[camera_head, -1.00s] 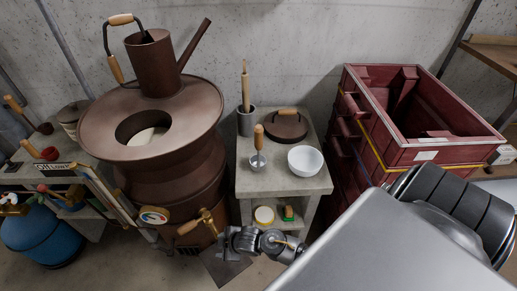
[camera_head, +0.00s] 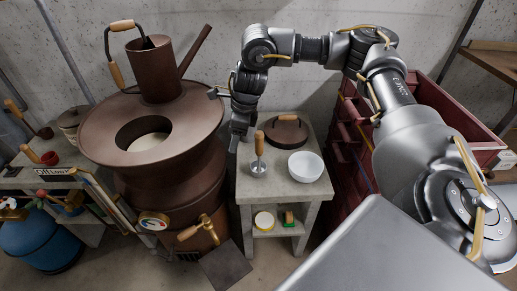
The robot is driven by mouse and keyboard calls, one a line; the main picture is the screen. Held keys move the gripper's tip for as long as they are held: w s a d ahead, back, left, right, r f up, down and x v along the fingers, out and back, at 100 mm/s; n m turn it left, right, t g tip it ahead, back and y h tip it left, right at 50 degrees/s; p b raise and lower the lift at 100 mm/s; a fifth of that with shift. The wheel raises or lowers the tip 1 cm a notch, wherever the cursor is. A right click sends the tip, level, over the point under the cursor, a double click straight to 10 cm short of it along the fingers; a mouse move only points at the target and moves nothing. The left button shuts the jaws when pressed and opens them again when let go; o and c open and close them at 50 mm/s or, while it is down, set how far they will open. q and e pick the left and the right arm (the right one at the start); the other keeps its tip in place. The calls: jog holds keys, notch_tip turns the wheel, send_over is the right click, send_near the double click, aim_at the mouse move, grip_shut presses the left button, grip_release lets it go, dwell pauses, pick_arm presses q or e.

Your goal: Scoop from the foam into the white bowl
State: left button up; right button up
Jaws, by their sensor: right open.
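The white bowl (camera_head: 305,167) stands upright on the right front of a small concrete table. A metal scoop with an upright wooden handle (camera_head: 259,143) stands on the table to the left of the bowl. The pale foam (camera_head: 146,141) shows partly through the round opening of the large brown vessel (camera_head: 95,132) on the left. My right gripper (camera_head: 236,138) is open and points down at the table's left side, just left of the scoop's handle in the picture. I cannot tell if it touches anything. My left gripper is out of view.
A brown lid with a wooden handle (camera_head: 287,132) lies behind the bowl on the concrete table (camera_head: 285,190). Dark red crates (camera_head: 345,150) stand to the right, partly behind my right arm.

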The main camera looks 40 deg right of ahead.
aim_at(261, 133)
jog(key=shift+n+g+h, duration=0.4)
jog(key=shift+h, duration=0.2)
jog(key=s+d+r, duration=0.1)
jog(key=d, duration=0.1)
jog(key=s+d+r, duration=0.1)
jog(key=d+r, duration=0.1)
jog(key=d, duration=0.1)
jog(key=s+d+r, duration=0.1)
jog(key=d+r, duration=0.1)
jog(key=d, duration=0.1)
jog(key=shift+s+r, duration=0.1)
jog(key=shift+s, duration=0.1)
jog(key=shift+w+a+f+b, duration=0.15)
jog(key=shift+f, duration=1.5)
jog(key=shift+w+a+f+b, duration=0.15)
jog(key=shift+f, duration=1.45)
jog(key=f, duration=0.3)
jog(key=f+p, duration=0.1)
jog(key=shift+w+a+f, duration=0.1)
jog(key=shift+w+f, duration=0.05)
jog(key=shift+w, duration=0.25)
grip_shut()
